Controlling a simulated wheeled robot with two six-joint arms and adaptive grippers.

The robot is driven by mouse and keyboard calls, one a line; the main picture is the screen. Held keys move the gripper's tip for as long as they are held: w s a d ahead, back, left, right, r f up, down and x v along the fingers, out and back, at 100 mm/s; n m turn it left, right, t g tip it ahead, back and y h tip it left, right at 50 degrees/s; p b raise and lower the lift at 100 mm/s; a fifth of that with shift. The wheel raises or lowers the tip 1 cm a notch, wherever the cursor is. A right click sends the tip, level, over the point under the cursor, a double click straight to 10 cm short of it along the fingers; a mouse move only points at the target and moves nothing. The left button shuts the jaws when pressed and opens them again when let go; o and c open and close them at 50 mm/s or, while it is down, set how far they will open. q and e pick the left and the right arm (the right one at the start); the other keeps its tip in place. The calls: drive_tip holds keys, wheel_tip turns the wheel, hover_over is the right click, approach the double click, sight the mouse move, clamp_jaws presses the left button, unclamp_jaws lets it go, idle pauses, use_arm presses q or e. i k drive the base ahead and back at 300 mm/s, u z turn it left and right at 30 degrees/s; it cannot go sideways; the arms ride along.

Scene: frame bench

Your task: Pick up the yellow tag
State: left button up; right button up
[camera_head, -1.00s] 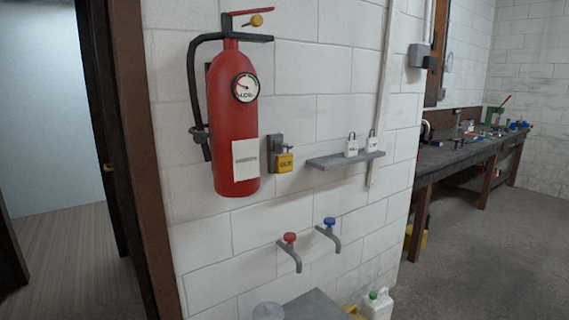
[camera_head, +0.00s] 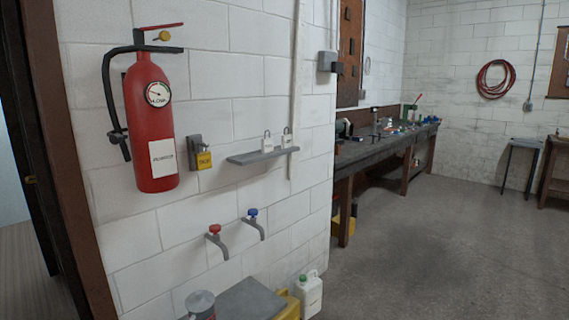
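No thing in the head view can be told for sure as the yellow tag. A small yellow round piece (camera_head: 164,36) sits at the handle of the red fire extinguisher (camera_head: 150,130) on the white block wall. A yellow padlock (camera_head: 204,160) with small dark marking hangs from a grey hasp (camera_head: 194,141) to the right of the extinguisher. Small items on the far workbench are too small to tell apart. Neither of my grippers is in view.
Two white padlocks (camera_head: 267,143) stand on a grey wall shelf (camera_head: 262,156). Red-handled (camera_head: 214,229) and blue-handled (camera_head: 252,212) taps stick out below. A white jug (camera_head: 309,295) stands low by the corner. A long workbench (camera_head: 350,157) runs behind. Grey floor (camera_head: 430,250) is open at right.

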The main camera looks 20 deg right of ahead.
sight(204, 161)
drive_tip(key=z, duration=0.9)
drive_tip(key=i, duration=0.35)
drive_tip(key=z, duration=0.85)
drive_tip(key=i, duration=2.1)
drive_tip(key=u, duration=1.2)
drive_tip(key=i, duration=0.7)
drive_tip(key=u, duration=0.75)
